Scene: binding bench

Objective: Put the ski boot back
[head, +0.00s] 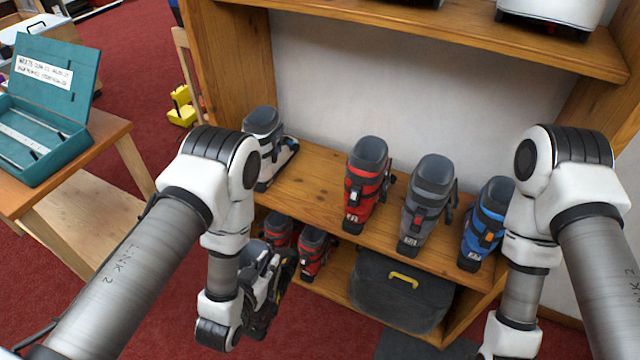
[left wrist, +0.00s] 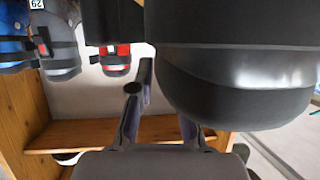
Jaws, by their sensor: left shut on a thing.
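A white and black ski boot (head: 257,283) hangs in front of the shelf unit's lower part, partly hidden behind my left forearm. My left gripper (head: 282,268) is shut on it; the fingers are hard to make out in the head view. In the left wrist view, the gripper's fingers (left wrist: 160,105) reach up beside a large dark rounded shape, which looks like part of the held boot (left wrist: 240,85). A similar white and black boot (head: 266,140) stands at the left end of the middle shelf (head: 318,178). My right gripper is out of view; only its arm shows.
A red boot (head: 366,185), a grey boot (head: 428,205) and a blue boot (head: 486,222) stand farther right. Bare board lies between the white and red boots. Below are red boots (head: 314,250) and a dark case (head: 400,290). A teal box (head: 45,140) sits on a left table.

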